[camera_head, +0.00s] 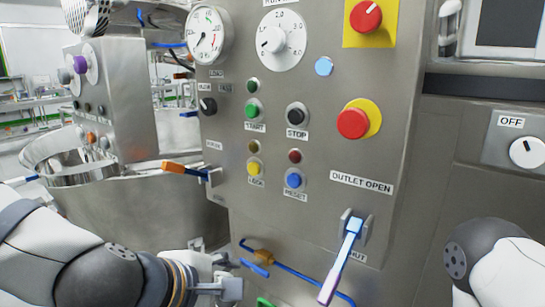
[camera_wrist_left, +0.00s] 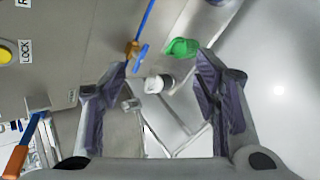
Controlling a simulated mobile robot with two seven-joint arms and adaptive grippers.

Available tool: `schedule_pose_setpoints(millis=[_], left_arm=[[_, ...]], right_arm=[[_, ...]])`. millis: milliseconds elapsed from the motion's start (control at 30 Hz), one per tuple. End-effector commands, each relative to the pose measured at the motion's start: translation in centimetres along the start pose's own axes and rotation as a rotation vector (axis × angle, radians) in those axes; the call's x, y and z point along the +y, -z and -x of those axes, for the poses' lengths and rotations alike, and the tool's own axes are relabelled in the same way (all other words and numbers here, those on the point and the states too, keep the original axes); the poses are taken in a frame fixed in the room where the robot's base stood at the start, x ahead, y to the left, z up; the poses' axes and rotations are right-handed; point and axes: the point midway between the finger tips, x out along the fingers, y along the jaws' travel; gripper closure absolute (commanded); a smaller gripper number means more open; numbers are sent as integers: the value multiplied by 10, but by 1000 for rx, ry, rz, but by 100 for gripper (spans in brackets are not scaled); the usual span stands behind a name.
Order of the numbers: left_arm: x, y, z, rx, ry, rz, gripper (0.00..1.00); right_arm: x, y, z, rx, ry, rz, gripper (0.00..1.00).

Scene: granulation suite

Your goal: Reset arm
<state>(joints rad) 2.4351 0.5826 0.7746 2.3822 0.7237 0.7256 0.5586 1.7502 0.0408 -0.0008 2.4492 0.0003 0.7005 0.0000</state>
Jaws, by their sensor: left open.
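My left arm (camera_head: 95,265) comes in from the lower left of the head view, below the control panel (camera_head: 340,110). Its gripper (camera_head: 228,288) is low at the bottom edge, in front of the metal housing, and only partly shows. In the left wrist view the left gripper (camera_wrist_left: 160,68) has its two dark fingers spread wide. Nothing is held between them. Part of my right arm (camera_head: 490,262) shows at the lower right of the head view. Its gripper is out of the picture.
An orange-tipped lever (camera_head: 185,168) sticks out at the panel's left edge. A blue-and-pink lever (camera_head: 343,255) hangs under the OUTLET OPEN label. A blue pipe (camera_head: 300,275) with a brass fitting runs below. A steel bowl (camera_head: 75,160) stands at left.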

Motion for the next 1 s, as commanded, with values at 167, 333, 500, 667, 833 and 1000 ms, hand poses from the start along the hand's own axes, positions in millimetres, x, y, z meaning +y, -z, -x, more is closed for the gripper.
schedule_pose_setpoints(millis=[167, 333, 500, 667, 833, 1000], left_arm=[[-163, 61, -42, 43, 337, -444, 44], [-310, 115, -15, -92, 665, -895, 44], [-393, 148, 33, -293, 868, -1199, 44], [-412, 156, 49, -366, 918, -1284, 44], [-411, 156, 49, -365, 917, -1282, 44], [-411, 156, 49, -363, 916, -1280, 44]], right_arm=[[-1, 0, 1, 1, 1, 1, 22], [0, 0, 1, 1, 1, 1, 22], [0, 0, 1, 1, 1, 1, 22], [0, 0, 1, 2, 1, 1, 22], [0, 0, 1, 2, 1, 1, 22], [0, 0, 1, 1, 1, 1, 22]])
